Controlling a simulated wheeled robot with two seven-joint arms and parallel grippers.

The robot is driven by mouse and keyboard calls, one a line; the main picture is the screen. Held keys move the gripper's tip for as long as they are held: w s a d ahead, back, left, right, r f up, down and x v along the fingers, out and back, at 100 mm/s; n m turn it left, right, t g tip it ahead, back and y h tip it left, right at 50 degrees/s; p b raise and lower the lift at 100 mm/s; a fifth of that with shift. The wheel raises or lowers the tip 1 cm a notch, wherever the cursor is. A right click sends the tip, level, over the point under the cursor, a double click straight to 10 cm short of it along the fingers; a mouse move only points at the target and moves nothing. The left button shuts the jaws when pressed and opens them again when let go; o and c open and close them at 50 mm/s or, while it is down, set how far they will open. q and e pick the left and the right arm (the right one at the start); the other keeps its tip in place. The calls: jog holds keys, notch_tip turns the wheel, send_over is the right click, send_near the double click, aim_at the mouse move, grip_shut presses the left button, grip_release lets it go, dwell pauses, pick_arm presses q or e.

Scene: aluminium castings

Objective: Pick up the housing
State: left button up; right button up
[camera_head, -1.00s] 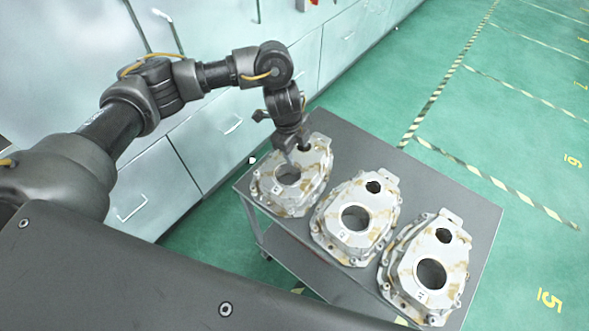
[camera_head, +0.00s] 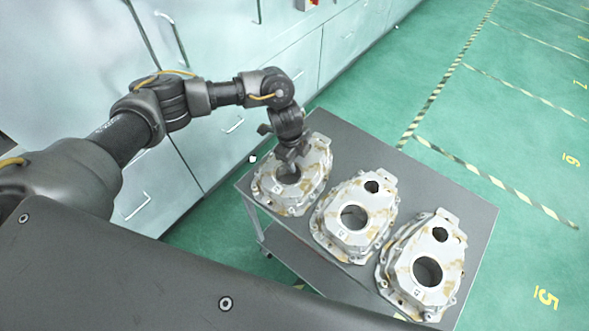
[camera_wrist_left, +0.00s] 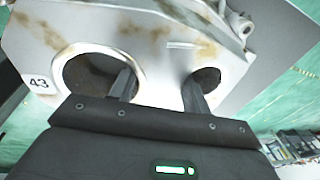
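Three grey-silver cast housings with brown stains stand in a row on a grey trolley top (camera_head: 450,190). My left gripper (camera_head: 288,168) is down at the leftmost housing (camera_head: 268,190). In the left wrist view this housing (camera_wrist_left: 165,60) carries a label "43" and has a large and a smaller hole. The left gripper (camera_wrist_left: 160,88) is open, with one finger at the large hole and the other at the small hole. The web between the holes lies between the fingers; a gap shows beside the large-hole finger. The fingertips are hidden in the holes. My right gripper is not in view.
The middle housing (camera_head: 375,232) and the right housing (camera_head: 408,262) stand close beside it. Pale cabinets (camera_head: 215,130) run behind the trolley at the left. Green floor (camera_head: 500,120) with striped lines is open at the right.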

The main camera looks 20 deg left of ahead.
pick_arm(q)
grip_shut()
jog(key=shift+r, duration=0.1)
jog(key=shift+w+r, duration=0.1)
jog(key=shift+r, duration=0.05)
jog(key=shift+r+b, duration=0.5)
jog(key=shift+r, duration=0.05)
jog(key=s+a+r+b, duration=0.2)
jog(key=s+r, duration=0.9)
jog(key=s, duration=0.3)
jog(key=shift+r, duration=0.2)
